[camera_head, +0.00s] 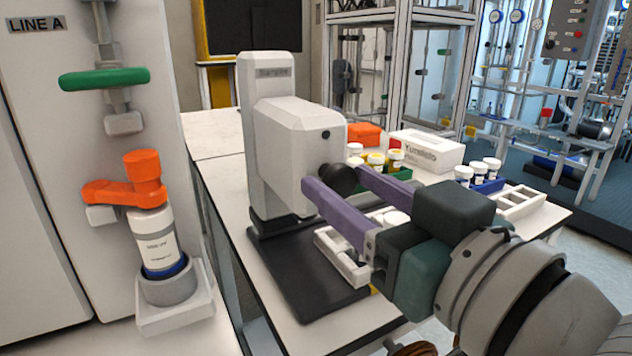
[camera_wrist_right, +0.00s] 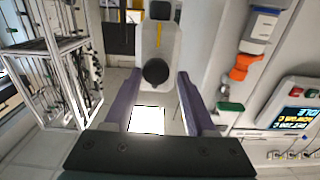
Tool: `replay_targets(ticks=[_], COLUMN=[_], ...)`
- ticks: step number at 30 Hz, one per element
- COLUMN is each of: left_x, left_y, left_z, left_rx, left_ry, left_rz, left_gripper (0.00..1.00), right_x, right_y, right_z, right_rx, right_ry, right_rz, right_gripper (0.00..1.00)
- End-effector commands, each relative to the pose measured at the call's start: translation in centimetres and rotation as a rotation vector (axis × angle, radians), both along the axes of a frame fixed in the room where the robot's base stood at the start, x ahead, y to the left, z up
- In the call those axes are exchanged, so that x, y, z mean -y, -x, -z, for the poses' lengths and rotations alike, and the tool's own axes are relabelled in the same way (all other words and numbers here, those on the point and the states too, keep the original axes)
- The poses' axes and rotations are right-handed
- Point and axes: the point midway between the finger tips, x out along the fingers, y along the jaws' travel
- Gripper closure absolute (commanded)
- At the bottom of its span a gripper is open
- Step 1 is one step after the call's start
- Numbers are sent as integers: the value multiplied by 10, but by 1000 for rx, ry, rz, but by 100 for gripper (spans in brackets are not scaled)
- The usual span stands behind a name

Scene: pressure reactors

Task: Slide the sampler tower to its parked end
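The sampler tower (camera_head: 290,140) is a pale grey upright unit on a dark base plate (camera_head: 310,290) on the white table. A round black knob (camera_head: 338,179) sticks out from its front. My right gripper (camera_head: 340,184) is open, with its two purple fingers on either side of the knob. The right wrist view shows the knob (camera_wrist_right: 157,72) between the fingertips, with visible gaps on both sides. The tower (camera_wrist_right: 157,32) stands upright behind it. Part of the base plate is hidden by my right arm. My left gripper is not in view.
A white vial rack (camera_head: 340,258) sits beside the base, partly behind my gripper. Vials, a blue rack (camera_head: 490,186), a white box (camera_head: 427,148) and an orange box (camera_head: 364,134) stand farther right. A bottle (camera_head: 155,243) stands in a holder at left, below an orange handle (camera_head: 125,190).

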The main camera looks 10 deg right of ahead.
Motion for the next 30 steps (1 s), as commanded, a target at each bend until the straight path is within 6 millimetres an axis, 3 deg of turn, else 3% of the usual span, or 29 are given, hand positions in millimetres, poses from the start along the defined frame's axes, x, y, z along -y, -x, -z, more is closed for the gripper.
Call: replay_targets(ticks=[5, 14, 30], left_x=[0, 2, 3], left_y=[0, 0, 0], left_z=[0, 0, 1], left_rx=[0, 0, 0], left_ry=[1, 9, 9], left_rz=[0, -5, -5], left_gripper=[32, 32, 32], right_x=[0, 3, 31], right_y=[0, 3, 84], right_z=[0, 1, 2], right_rx=[1, -2, -4], right_ry=[0, 2, 1], right_rz=[1, 3, 1], right_gripper=[29, 29, 29])
